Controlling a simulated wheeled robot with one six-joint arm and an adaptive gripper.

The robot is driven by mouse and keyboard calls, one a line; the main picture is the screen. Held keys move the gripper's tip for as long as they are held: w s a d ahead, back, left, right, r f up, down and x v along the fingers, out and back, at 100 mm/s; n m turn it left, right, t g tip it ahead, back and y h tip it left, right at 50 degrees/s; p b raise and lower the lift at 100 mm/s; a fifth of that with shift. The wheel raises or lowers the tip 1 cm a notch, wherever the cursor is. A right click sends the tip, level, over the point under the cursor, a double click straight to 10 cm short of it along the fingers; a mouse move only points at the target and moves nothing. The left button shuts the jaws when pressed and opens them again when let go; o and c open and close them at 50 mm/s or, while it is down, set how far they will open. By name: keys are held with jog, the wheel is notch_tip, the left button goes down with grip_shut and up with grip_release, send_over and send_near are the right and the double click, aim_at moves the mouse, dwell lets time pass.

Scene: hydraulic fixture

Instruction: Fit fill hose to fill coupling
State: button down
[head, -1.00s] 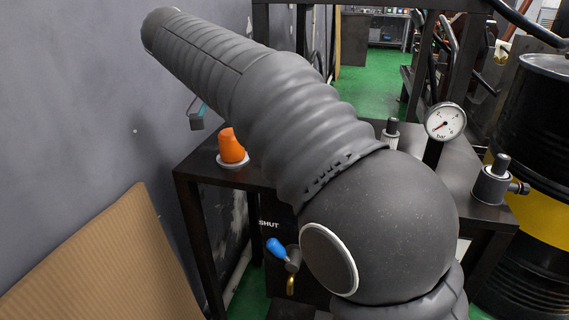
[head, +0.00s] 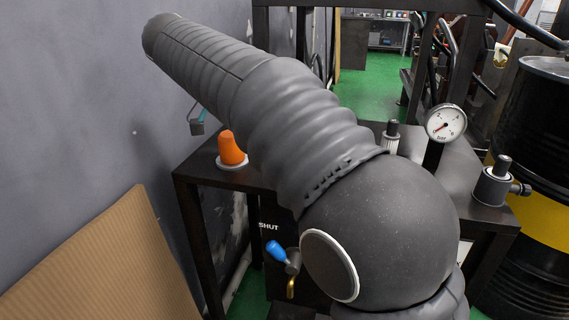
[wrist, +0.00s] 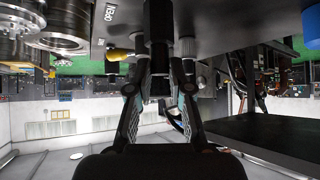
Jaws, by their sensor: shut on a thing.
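My gripper (wrist: 160,68) shows only in the wrist view, where the scene appears upside down. Its two fingers are closed on a black cylindrical piece (wrist: 159,22), which stands against or close to a dark grey surface. I take this piece to be the end of the fill hose, but the picture is too dark to be sure. Whether it touches a coupling cannot be told. In the head view my arm covers the middle of the black bench (head: 455,185) and hides the gripper. No coupling can be clearly identified as the fill coupling.
An orange cap (head: 231,149) sits on a white base at the bench's left. A pressure gauge (head: 446,123) and a black valve fitting (head: 494,182) stand to the right. A blue-handled valve (head: 276,250) is by the "SHUT" label. A black and yellow drum (head: 540,130) stands at right.

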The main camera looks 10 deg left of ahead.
jog(key=c, duration=1)
grip_release()
jog(key=s+a+n+y, duration=0.1)
jog(key=s+a+f+n+y, duration=0.1)
jog(key=s+n, duration=0.1)
jog(key=s+a+n+y, duration=0.1)
jog(key=s+n+y, duration=0.1)
jog(key=shift+f, duration=0.25)
jog(key=d+n, duration=0.1)
jog(key=d, duration=0.3)
jog(key=d+f+n+y, duration=0.1)
jog(key=d, duration=0.3)
jog(key=d+f+n+y, duration=0.1)
jog(key=d, duration=0.2)
jog(key=shift+s+d+g, duration=0.1)
jog(key=shift+d+g, duration=0.3)
jog(key=s+d+f+n, duration=0.1)
jog(key=s+d+f, duration=0.3)
jog(key=d, duration=0.3)
jog(key=s+d+f+n+t+y, duration=0.1)
jog(key=s+d+f+n, duration=0.1)
jog(key=s+d+f, duration=0.3)
jog(key=s+d+f+n+t+y+p, duration=0.1)
jog(key=s+d+f, duration=0.4)
jog(key=d, duration=0.4)
jog(key=shift+s+f, duration=0.1)
jog(key=shift+f, duration=0.8)
